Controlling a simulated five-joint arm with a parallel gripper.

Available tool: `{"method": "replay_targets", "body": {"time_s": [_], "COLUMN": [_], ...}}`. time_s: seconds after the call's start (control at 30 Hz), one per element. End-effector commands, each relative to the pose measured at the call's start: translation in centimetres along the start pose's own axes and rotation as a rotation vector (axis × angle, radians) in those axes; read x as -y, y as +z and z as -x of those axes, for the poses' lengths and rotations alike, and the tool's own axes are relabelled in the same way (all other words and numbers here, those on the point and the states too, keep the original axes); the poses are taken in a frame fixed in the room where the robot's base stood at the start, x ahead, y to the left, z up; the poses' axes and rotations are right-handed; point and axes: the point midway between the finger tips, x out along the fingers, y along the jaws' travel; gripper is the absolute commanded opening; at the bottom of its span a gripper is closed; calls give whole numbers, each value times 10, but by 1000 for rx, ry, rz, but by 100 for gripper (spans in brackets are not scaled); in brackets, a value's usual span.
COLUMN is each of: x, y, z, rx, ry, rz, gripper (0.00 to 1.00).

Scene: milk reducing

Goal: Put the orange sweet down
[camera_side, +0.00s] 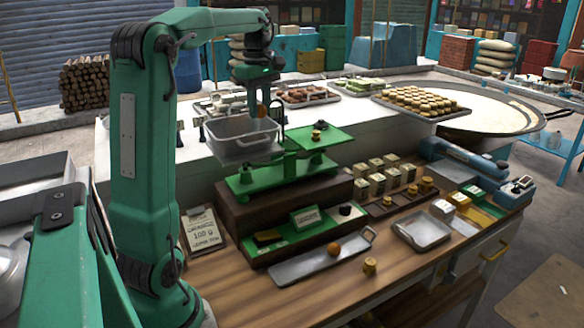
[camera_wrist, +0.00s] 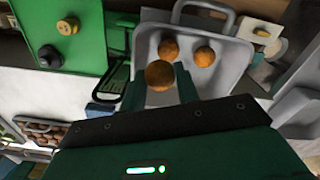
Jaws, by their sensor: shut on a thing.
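My gripper (camera_side: 262,103) is shut on a round orange sweet (camera_wrist: 159,75), held above the grey metal pan (camera_side: 240,146) of the green balance scale. In the wrist view the sweet sits between my two green fingers, over the near part of the pan (camera_wrist: 232,75). Two more orange sweets, a left one (camera_wrist: 168,49) and a right one (camera_wrist: 204,56), lie inside the pan. The held sweet appears apart from them. The pan's wall hides its floor in the side view. Another orange sweet (camera_side: 334,248) lies on the long metal tray (camera_side: 300,268) on the bench.
The scale's green plate (camera_side: 330,141) carries brass and black weights. Small boxes (camera_side: 376,185) and a square tray (camera_side: 422,230) stand right. Sweet trays and a wide pan (camera_side: 485,104) stand behind.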

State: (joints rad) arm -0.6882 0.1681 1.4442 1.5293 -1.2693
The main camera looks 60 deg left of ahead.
Motion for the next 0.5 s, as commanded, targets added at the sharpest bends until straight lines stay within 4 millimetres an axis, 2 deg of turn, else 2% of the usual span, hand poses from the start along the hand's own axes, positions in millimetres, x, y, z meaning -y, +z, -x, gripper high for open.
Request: {"method": "replay_targets", "body": {"time_s": [0.1, 0.23, 0.5], "x": [-2, -5, -7], "y": [-20, -38, -50], "z": [-13, -23, -30], "rx": [1, 1, 0], "ry": [-2, -2, 0], "rz": [4, 3, 0], "gripper": [10, 10, 10]}}
